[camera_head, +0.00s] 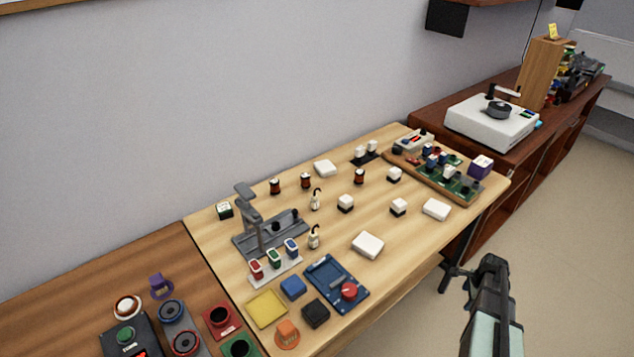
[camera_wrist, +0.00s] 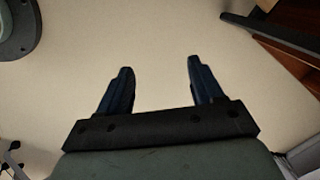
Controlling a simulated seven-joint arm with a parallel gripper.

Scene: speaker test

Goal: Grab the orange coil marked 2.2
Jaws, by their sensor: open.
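Several small coil-like parts with orange-red bodies and dark ends stand toward the back of the light wooden table (camera_head: 330,215) in the head view: a left one (camera_head: 275,187), a middle one (camera_head: 305,181) and a right one (camera_head: 359,176). An orange piece (camera_head: 287,333) of another shape sits at the table's front edge. No 2.2 marking is readable on any of them. My gripper (camera_wrist: 160,66) is open and empty in the wrist view, over bare floor. My arm shows at the lower right of the head view, off the table's right side and apart from these parts.
A grey stand (camera_head: 268,235) stands left of the middle, with cream bottle-like pieces (camera_head: 314,237) near it. White blocks (camera_head: 368,245) are scattered across the table. A blue tray (camera_head: 336,283) lies in front. A turntable (camera_head: 492,122) sits on the dark cabinet. Floor at right is clear.

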